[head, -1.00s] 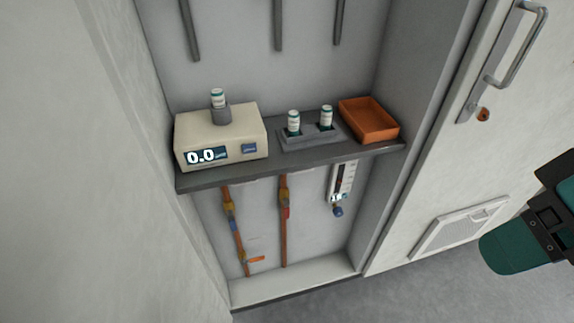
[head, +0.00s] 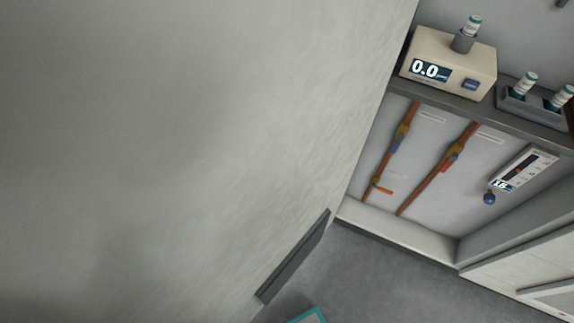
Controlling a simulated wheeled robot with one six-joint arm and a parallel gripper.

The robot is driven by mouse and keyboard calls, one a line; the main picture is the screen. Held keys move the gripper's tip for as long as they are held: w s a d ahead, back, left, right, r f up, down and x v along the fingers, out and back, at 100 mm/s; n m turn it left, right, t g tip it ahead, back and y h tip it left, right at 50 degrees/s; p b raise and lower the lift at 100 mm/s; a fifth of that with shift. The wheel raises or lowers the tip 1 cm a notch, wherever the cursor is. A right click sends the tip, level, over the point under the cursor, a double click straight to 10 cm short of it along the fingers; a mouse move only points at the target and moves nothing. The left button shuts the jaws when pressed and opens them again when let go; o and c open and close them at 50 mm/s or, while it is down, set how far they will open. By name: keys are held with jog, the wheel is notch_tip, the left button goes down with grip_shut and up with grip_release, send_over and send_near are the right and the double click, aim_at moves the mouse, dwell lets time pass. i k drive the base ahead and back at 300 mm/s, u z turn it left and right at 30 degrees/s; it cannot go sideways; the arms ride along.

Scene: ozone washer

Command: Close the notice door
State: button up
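No notice can be made out on any surface, so I cannot tell which panel is the notice door. A large plain pale grey panel (head: 170,140) fills the left of the head view, close to me; I cannot tell whether it is a door or a wall. At the lower right, part of a white door-like panel (head: 530,268) with a vent (head: 552,294) shows beside the open cabinet bay. My gripper is not in view.
The open bay holds a shelf (head: 405,88) with a beige meter (head: 449,62) reading 0.0 and a vial holder (head: 530,107). Orange pipes (head: 437,182) and a gauge (head: 524,168) are below. Grey floor (head: 390,285), a dark strip (head: 295,257) and a teal-edged object (head: 308,316) show at the bottom.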

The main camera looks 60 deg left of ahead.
aim_at(161, 160)
jog(key=z, duration=0.7)
jog(key=k, duration=1.6)
jog(key=u, duration=1.15)
jog(key=k, duration=0.3)
jog(key=u, duration=0.7)
jog(key=i, duration=0.5)
